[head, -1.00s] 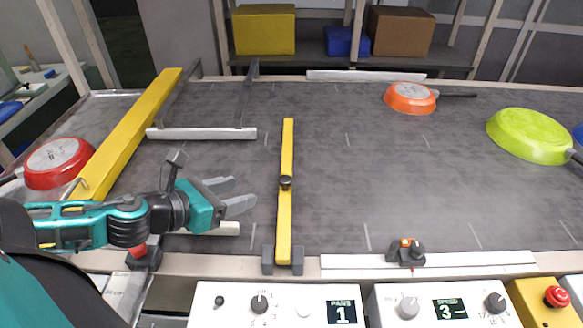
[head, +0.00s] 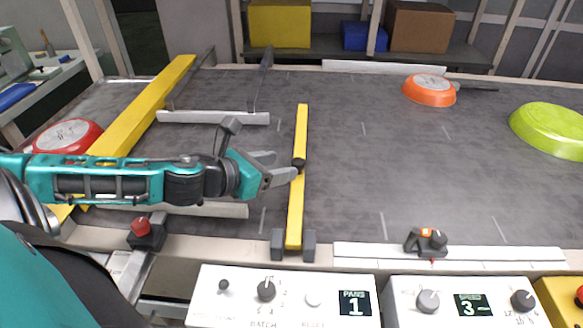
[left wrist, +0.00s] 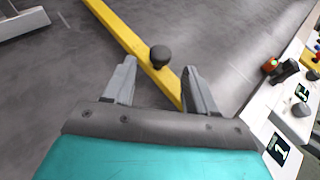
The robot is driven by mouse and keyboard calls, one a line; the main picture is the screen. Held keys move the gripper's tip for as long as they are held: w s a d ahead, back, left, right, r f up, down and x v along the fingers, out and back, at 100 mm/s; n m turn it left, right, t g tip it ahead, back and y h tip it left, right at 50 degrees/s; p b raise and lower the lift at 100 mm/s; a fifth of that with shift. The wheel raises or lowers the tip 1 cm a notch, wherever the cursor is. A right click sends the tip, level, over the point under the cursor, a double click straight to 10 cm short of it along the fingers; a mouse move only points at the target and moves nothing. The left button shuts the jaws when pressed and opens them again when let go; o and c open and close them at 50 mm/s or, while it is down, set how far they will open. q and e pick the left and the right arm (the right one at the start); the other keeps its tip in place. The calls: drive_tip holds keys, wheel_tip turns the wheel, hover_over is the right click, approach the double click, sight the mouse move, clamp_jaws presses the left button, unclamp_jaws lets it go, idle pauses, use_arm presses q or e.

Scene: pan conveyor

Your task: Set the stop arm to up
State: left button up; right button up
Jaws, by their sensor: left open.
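The stop arm is a narrow yellow bar (head: 297,213) with a black knob (head: 299,164) about halfway along it. It lies low across the belt, its near end between two grey blocks (head: 293,245). My left gripper (head: 284,165) is open and comes in from the left, its fingertips at the knob. In the left wrist view the knob (left wrist: 160,56) shows just beyond and between the open fingertips (left wrist: 158,68), and the yellow bar (left wrist: 128,38) runs past them diagonally. Whether a finger touches the knob I cannot tell. My right gripper is not in view.
A wider yellow bar (head: 140,110) crosses the belt (head: 370,170) at the left. A red pan (head: 68,134) lies beyond it; an orange pan (head: 430,91) and a green pan (head: 550,128) lie at the right. Control panels (head: 285,294) line the front edge.

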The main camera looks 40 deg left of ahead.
sight(295, 164)
use_arm(q)
drive_tip(key=shift+b+x, duration=0.3)
drive_tip(key=shift+x, duration=2.05)
drive_tip(key=shift+d+r, duration=0.1)
clamp_jaws()
